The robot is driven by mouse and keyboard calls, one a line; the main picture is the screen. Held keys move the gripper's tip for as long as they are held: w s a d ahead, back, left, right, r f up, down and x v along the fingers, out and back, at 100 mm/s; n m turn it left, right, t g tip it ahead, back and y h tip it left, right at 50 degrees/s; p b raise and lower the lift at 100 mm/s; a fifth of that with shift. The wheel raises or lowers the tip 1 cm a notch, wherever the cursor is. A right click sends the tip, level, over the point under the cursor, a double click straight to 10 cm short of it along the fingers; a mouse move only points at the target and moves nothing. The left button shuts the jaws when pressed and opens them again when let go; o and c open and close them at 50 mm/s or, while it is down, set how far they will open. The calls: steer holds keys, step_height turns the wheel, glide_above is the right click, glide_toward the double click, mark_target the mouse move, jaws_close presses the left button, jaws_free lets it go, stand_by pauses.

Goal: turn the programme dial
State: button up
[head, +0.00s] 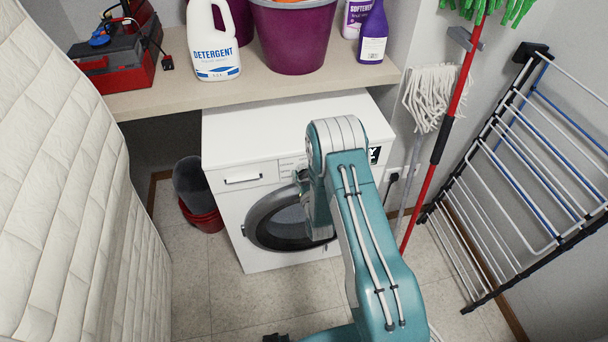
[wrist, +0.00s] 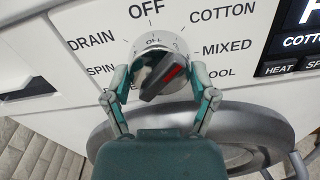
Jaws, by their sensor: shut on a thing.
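The washing machine (head: 225,205) is white and stands under the shelf. Its programme dial (wrist: 150,54) is a silver round knob with a dark grip bar and a red mark. The bar slants from lower left to upper right, with its red-marked end toward the right-hand labels. OFF, COTTON, MIXED, a partly hidden word ending in OOL, SPIN and DRAIN are printed around it. My gripper (wrist: 162,80) has one finger on each side of the dial and is shut on it. In the head view my arm hides the dial.
The round door (head: 258,222) is below the dial. The shelf (head: 180,93) above holds a detergent bottle (head: 213,40), purple bucket (head: 293,38) and toolbox (head: 110,60). A mop (head: 432,95) and drying rack (head: 520,150) stand right. A padded mattress-like surface (head: 60,170) borders the left.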

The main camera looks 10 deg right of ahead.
steer(key=shift+s+f, duration=0.1)
stand_by(0.3)
steer(key=o, duration=1)
steer(key=shift+o, duration=0.2)
steer(key=shift+s, duration=0.1)
steer(key=s, duration=1.1)
steer(key=shift+s, duration=0.35)
